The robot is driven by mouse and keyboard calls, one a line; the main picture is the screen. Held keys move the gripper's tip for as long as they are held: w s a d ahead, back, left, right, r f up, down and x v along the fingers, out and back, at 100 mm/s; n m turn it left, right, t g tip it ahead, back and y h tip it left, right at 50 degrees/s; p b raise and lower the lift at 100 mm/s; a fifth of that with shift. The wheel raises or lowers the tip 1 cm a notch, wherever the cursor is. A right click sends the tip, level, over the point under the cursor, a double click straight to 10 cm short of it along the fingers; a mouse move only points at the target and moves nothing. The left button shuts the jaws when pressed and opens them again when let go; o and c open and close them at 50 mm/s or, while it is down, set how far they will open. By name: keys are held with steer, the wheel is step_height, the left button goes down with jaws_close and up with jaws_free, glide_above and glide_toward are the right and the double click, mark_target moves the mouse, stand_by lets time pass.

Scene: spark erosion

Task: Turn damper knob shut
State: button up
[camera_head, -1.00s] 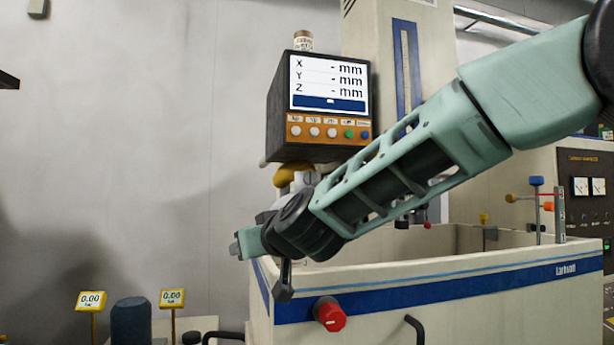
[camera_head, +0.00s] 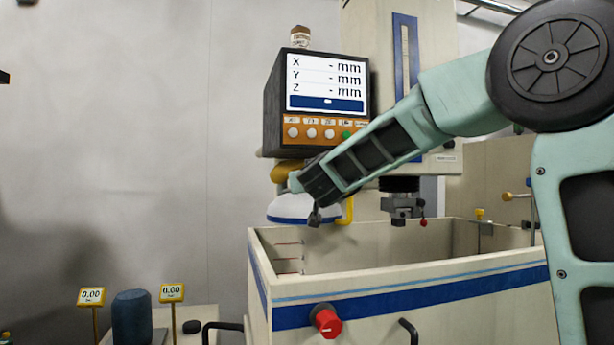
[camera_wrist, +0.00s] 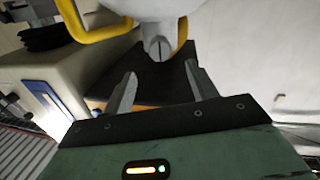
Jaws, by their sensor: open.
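The hood also shows in the head view (camera_head: 290,214), white with a blue rim, below the display. My gripper (camera_wrist: 161,70) is open, its two fingers on either side of the line to the knob. The knob appears just beyond the fingertips, not visibly touched.
The display box (camera_head: 325,95) hangs above my gripper. Below stands the open tank (camera_head: 400,285) with a red knob (camera_head: 326,320) on its front. The tool head (camera_head: 401,200) hangs right of the hood.

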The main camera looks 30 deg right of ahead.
steer(key=p+x, duration=0.3)
steer(key=x, duration=0.7)
steer(key=shift+w+d, duration=0.2)
steer(key=shift+w, duration=0.05)
steer(key=c, duration=1)
